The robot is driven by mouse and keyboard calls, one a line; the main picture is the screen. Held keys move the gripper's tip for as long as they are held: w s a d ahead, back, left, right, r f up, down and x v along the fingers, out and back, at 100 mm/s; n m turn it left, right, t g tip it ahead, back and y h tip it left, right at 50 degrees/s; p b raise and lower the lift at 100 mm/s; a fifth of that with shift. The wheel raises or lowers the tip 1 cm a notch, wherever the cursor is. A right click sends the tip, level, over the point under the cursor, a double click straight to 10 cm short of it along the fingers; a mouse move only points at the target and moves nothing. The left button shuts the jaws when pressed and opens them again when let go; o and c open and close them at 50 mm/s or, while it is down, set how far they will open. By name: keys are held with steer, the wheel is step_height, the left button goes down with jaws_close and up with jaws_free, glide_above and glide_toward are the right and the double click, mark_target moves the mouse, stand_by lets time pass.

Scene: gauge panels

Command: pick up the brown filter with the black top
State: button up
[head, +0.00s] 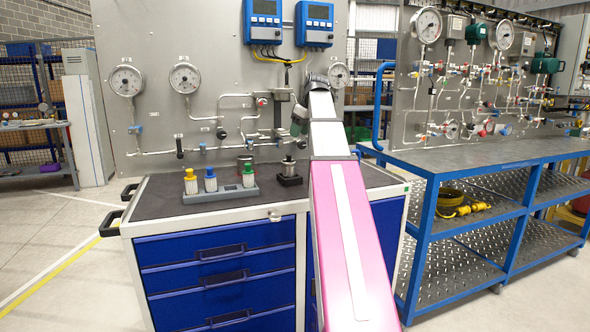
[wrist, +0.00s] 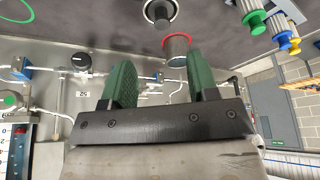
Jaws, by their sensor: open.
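A short grey-brown cylinder, which looks like the filter (head: 244,160), stands at the back of the dark cabinet top, near the panel. In the wrist view the filter (wrist: 177,50) has a red ring at one end; its black top is not clear. My gripper (wrist: 158,60) is open and empty, its two green fingers apart. The filter shows beyond the fingertips, nearer the right-hand finger; I see no contact. In the head view my gripper (head: 299,121) is in front of the panel, above and right of the filter, partly hidden by my arm.
A grey rack (head: 221,193) holds yellow, blue and green-topped parts left of centre. A black block with a metal fitting (head: 290,171) stands right of the filter. Gauges and pipes line the panel (head: 150,100) behind. The cabinet top's left end is clear.

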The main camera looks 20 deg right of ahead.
mark_target(290, 155)
steer(key=x, duration=1)
steer(key=shift+w+a+f, duration=0.15)
steer(key=shift+a+f, duration=0.1)
jaws_close()
